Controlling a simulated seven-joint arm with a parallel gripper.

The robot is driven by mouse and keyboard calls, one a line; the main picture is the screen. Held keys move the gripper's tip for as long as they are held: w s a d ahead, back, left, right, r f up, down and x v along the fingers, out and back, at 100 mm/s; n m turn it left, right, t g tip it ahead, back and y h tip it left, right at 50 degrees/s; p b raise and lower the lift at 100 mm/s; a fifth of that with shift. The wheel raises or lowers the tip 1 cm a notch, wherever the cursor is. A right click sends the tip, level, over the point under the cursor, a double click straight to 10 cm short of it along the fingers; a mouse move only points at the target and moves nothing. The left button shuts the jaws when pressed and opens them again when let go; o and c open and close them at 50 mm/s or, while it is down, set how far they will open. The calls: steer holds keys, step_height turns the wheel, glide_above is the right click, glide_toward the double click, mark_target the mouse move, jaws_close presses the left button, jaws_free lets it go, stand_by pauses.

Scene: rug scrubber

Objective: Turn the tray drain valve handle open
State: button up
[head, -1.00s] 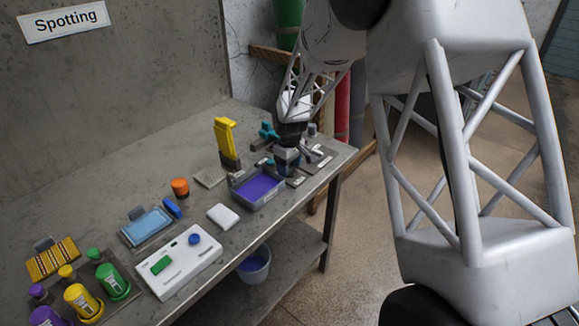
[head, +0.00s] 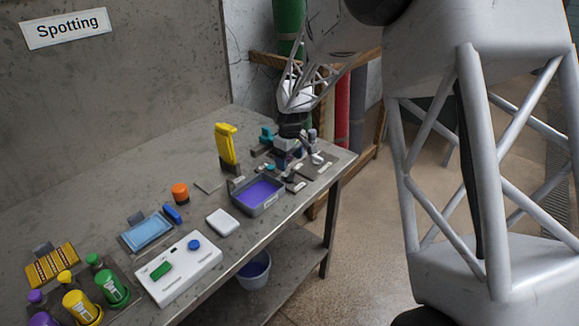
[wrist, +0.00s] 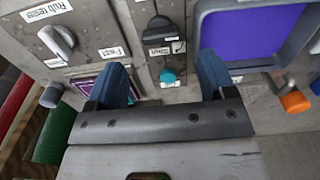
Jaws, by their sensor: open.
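The grey tray (head: 246,208) holds purple liquid and sits near the table's front edge; its rim also shows in the wrist view (wrist: 200,22). Beside it in the wrist view, a dark handle (wrist: 158,27) stands on a narrow grey plate with small labels, one hard to read. A teal knob (wrist: 168,76) is lower on that plate. I cannot tell for certain which is the drain valve handle. My gripper (wrist: 170,84) is open and empty, its blue fingers on either side of the teal knob, without visible contact. In the head view my gripper (head: 287,156) is just behind the tray, partly hidden.
A labelled plate with a grey lever (wrist: 57,40) lies left of my fingers in the wrist view, and an orange knob (wrist: 295,102) lies right. A yellow upright piece (head: 226,144) and a white block (head: 222,222) stand near the tray. Bottles and a bucket (head: 254,270) are farther off.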

mark_target(290, 174)
steer(key=shift+r, duration=1.35)
steer(key=shift+r, duration=0.1)
steer(key=shift+s+d+r, duration=0.1)
steer(key=shift+s+r, duration=0.1)
steer(key=shift+s, duration=0.05)
steer(key=s+d+r+m, duration=0.2)
steer(key=s+r, duration=0.3)
steer(key=s, duration=0.2)
steer(key=s+d+r+m+t, duration=0.1)
steer(key=s+d+r, duration=0.25)
steer(key=s, duration=0.45)
steer(key=s+d+r+m, duration=0.2)
steer(key=s+r, duration=0.3)
steer(key=s, duration=0.2)
steer(key=s+d+m, duration=0.1)
steer(key=s+m, duration=0.1)
steer(key=s, duration=0.9)
steer(key=s+d+m+t, duration=0.1)
steer(key=s+d+m, duration=0.1)
steer(key=s, duration=1)
steer(key=shift+d+r+t, duration=0.15)
steer(key=shift+t, duration=0.15)
